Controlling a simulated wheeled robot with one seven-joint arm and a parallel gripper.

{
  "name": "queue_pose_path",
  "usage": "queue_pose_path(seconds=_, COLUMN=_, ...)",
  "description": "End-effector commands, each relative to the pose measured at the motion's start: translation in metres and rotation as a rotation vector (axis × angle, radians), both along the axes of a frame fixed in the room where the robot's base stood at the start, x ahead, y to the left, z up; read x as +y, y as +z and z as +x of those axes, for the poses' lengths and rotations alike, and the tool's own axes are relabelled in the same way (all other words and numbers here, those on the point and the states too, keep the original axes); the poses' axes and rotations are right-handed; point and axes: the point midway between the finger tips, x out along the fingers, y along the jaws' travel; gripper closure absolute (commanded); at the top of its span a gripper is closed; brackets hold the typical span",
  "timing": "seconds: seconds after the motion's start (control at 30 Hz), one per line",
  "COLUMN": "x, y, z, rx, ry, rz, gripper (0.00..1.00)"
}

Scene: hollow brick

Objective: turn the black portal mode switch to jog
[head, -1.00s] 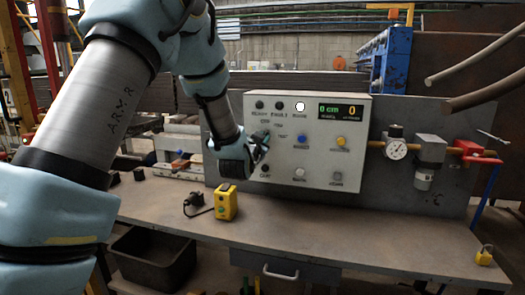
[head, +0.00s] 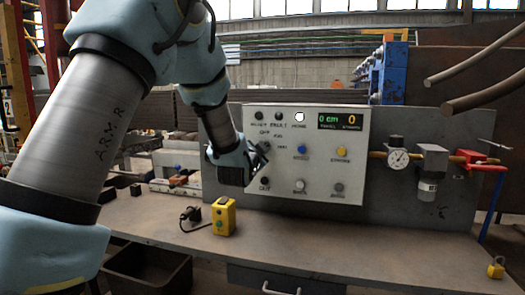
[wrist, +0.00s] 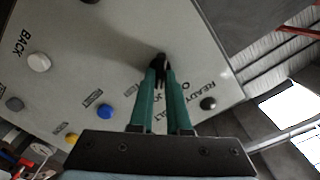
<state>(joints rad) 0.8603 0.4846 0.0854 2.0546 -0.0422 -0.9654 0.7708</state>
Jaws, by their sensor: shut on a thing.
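The light grey control box (head: 315,172) stands at the back of the bench, with labelled buttons and a small display. My gripper (head: 262,156) is at the left part of its face. In the wrist view, the two green fingers of my gripper (wrist: 161,75) are closed together on the small black mode switch (wrist: 161,58). The fingers hide most of the switch, so I cannot tell which label it points to. In the head view my gripper hides the switch; small position labels show just above and right of it.
A blue button (head: 301,149), a yellow button (head: 341,153) and a white button (head: 299,185) sit right of my gripper. A black button (head: 264,181) is just below it. A yellow box (head: 223,216) stands on the bench. A pressure gauge (head: 397,158) is at right.

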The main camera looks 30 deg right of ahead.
Motion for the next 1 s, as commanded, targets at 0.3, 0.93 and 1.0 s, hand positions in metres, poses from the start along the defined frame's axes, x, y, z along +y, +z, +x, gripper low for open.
queue_pose_path(seconds=0.3, x=0.0, y=0.0, z=0.0, rx=0.0, ry=-0.001, rz=-0.001, gripper=0.64)
queue_pose_path(seconds=0.93, x=0.028, y=-0.003, z=-0.03, rx=0.0, ry=0.0, rz=-0.002, gripper=0.55)
queue_pose_path(seconds=1.0, x=0.037, y=-0.002, z=-0.04, rx=0.0, ry=-0.001, rz=-0.003, gripper=0.55)
